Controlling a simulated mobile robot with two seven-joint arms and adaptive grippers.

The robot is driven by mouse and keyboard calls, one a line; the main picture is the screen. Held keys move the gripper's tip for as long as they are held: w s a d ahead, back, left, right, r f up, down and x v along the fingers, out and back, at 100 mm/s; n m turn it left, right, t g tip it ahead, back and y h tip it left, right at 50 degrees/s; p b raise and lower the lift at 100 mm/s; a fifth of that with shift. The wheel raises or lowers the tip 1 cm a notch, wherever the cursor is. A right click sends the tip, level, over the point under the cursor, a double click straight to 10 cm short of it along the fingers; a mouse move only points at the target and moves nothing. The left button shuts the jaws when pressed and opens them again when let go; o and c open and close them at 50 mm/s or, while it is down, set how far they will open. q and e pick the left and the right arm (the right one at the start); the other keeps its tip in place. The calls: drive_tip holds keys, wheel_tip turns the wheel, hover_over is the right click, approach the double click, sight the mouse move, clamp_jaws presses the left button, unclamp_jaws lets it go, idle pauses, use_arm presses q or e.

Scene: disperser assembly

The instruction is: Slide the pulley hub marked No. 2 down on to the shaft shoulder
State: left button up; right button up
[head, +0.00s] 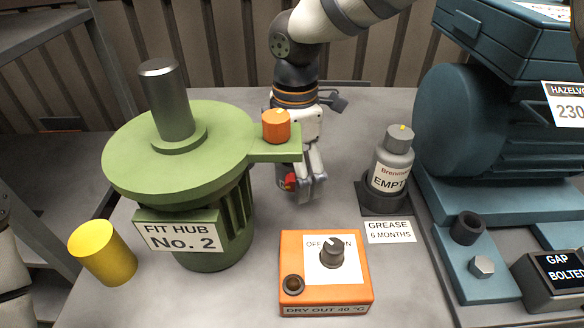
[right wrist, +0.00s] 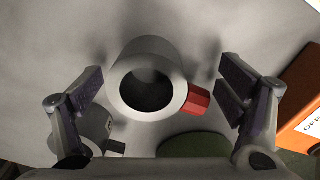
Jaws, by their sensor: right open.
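In the right wrist view a grey hollow hub (right wrist: 150,50) with a dark bore and a red stub (right wrist: 198,98) on its side sits between the fingers of my right gripper (right wrist: 160,80). The fingers are open, with gaps on both sides. A second grey round part (right wrist: 82,130) is partly behind the left finger. No number is readable on either. In the head view my right gripper (head: 304,188) points down behind the orange box; only the red stub (head: 290,181) shows. The bare grey shaft (head: 167,105) stands upright on the green stand (head: 125,165), labelled "FIT HUB No. 2" (head: 180,237). My left gripper is out of view.
An orange switch box (head: 355,285) stands in front of my right gripper. An orange knob (head: 276,126) sits on the stand's side arm. A yellow cylinder (head: 103,252) is at left. A grease bottle (head: 392,160) and blue motor (head: 465,120) are at right.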

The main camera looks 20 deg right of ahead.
drive_tip(key=shift+r, duration=0.1)
drive_tip(key=c, duration=1.8)
